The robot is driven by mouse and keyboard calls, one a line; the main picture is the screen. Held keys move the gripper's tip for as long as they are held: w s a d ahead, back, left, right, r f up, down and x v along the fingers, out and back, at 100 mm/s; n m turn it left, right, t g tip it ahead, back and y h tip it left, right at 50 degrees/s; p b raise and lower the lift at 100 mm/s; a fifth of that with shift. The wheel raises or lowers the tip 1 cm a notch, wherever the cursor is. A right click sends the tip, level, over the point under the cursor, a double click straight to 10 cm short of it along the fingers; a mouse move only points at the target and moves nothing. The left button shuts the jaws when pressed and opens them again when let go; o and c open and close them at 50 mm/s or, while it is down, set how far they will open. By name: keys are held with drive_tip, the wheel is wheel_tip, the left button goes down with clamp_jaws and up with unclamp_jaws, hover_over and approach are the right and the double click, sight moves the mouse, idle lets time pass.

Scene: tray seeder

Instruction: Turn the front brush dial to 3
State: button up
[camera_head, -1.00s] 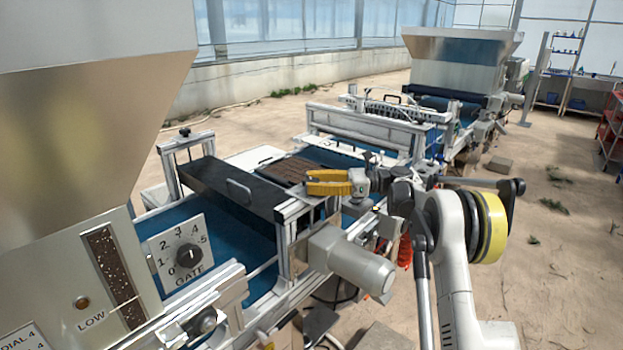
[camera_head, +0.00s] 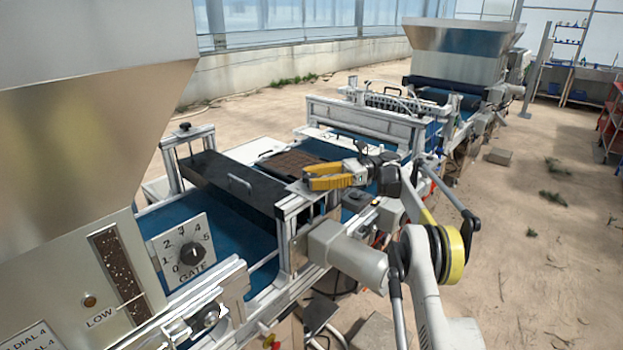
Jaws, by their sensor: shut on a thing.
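My gripper (camera_head: 308,179), with yellow fingers, is at the middle of the head view and points left. It is beside the top of the metal frame post at the right end of the black brush cover (camera_head: 222,183). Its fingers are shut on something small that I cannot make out. I cannot pick out the front brush dial or its scale; the fingers or the frame may hide it.
A GATE dial (camera_head: 192,254) with a numbered plate faces me at the left, below the large hopper (camera_head: 100,110). A grey motor (camera_head: 347,255) sticks out below my gripper. A dark seed tray (camera_head: 292,163) lies on the blue belt behind. Open floor lies to the right.

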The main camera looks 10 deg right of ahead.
sight(311, 176)
drive_tip(key=o, duration=1.2)
drive_tip(key=shift+a, duration=0.1)
wheel_tip(311, 176, up, 10)
drive_tip(key=shift+f, duration=0.1)
